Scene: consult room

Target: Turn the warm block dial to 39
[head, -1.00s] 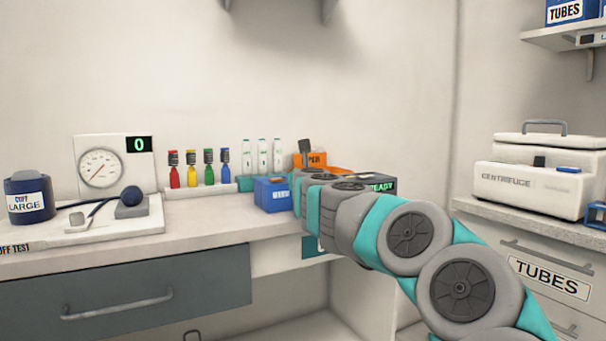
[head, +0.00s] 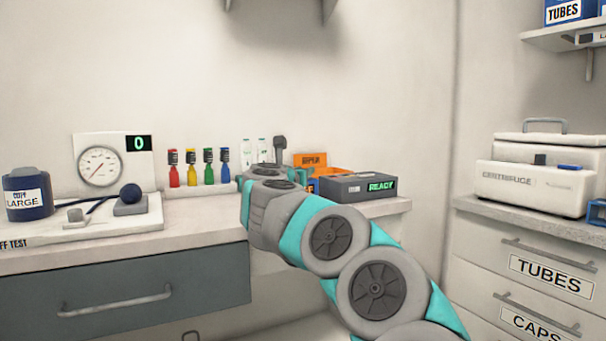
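A dark grey box (head: 345,190) with a lit green READY display (head: 382,186) stands on the counter, just right of my arm's far end. I cannot tell whether this is the warm block. No dial with a 39 mark can be made out. My arm reaches in from the lower right, and its far end is over the counter between the coloured bottles and the grey box. My gripper's fingers are hidden behind my own wrist, so their state and any contact do not show.
Several coloured bottles (head: 190,169) stand in a white rack at the back wall. An orange bin (head: 312,160) sits behind the grey box. A pressure gauge (head: 99,167) and a blue cuff pot (head: 27,194) are at left. A centrifuge (head: 535,185) is on the right counter.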

